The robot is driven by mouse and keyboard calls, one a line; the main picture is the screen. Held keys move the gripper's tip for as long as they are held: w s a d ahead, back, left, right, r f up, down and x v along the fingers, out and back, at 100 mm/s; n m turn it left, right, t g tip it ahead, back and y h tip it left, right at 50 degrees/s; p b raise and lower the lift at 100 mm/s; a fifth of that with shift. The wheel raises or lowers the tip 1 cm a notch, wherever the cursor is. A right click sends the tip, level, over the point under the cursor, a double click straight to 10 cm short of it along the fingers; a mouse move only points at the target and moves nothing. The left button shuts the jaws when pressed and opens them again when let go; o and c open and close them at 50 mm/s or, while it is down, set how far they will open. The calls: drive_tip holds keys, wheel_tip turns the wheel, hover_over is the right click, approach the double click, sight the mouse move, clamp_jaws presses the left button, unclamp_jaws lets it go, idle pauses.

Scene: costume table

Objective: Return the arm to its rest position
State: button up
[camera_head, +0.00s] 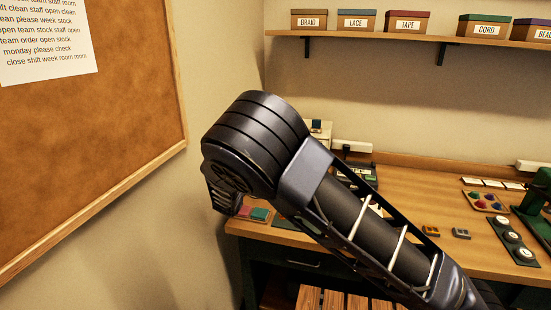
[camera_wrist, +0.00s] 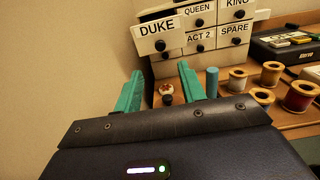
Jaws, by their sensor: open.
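My arm crosses the middle of the camera_head view, and its black elbow is raised over the left end of the table. My gripper is hidden behind the arm in that view. In the wrist view my gripper (camera_wrist: 160,88) shows two teal fingers, spread apart and empty. Beyond the fingertips is a small drawer cabinet (camera_wrist: 170,68) with labels such as DUKE, QUEEN, KING, ACT 2 and SPARE. The DUKE drawer (camera_wrist: 158,36) juts out farther than the others. A small round item with a red-brown pattern (camera_wrist: 167,94) shows between the fingers, apart from them.
The wooden table (camera_head: 425,198) holds a tray of coloured pieces (camera_head: 485,201) and a dark strip with round white items (camera_head: 511,237). Several thread spools (camera_wrist: 271,74) and a blue cylinder (camera_wrist: 212,82) stand right of the fingers. A corkboard (camera_head: 90,130) hangs left; a shelf (camera_head: 400,37) runs above.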

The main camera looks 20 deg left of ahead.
drive_tip(key=w+d+r+m+g+h, duration=0.25)
drive_tip(key=w+d+m, duration=0.25)
drive_tip(key=d, duration=0.7)
drive_tip(key=w+d+r+m+g+h, duration=0.1)
drive_tip(key=w+d+m+g+h, duration=0.3)
drive_tip(key=d, duration=0.7)
drive_tip(key=s+d+r+m+g, duration=0.15)
drive_tip(key=d+m, duration=0.35)
drive_tip(key=d, duration=0.5)
drive_tip(key=d+r+m+g, duration=0.3)
drive_tip(key=d+m, duration=0.2)
drive_tip(key=d, duration=0.4)
drive_tip(key=s+d+r+m+g+y, duration=0.2)
drive_tip(key=s+d+r+m, duration=0.15)
drive_tip(key=s+d, duration=0.35)
drive_tip(key=s+d+r+m+g+y, duration=0.1)
drive_tip(key=s+d+r+m+g, duration=0.1)
drive_tip(key=s+d+m, duration=0.5)
drive_tip(key=s+d+r+m+y, duration=0.1)
drive_tip(key=s+d+r+m, duration=0.1)
drive_tip(key=s, duration=0.5)
drive_tip(key=s+d+r+m+t+y, duration=0.1)
drive_tip(key=s+d+m+y, duration=0.1)
drive_tip(key=s, duration=0.5)
drive_tip(key=shift+s+d+r+m+t, duration=0.35)
drive_tip(key=shift+d+m, duration=0.5)
drive_tip(key=shift+m, duration=0.4)
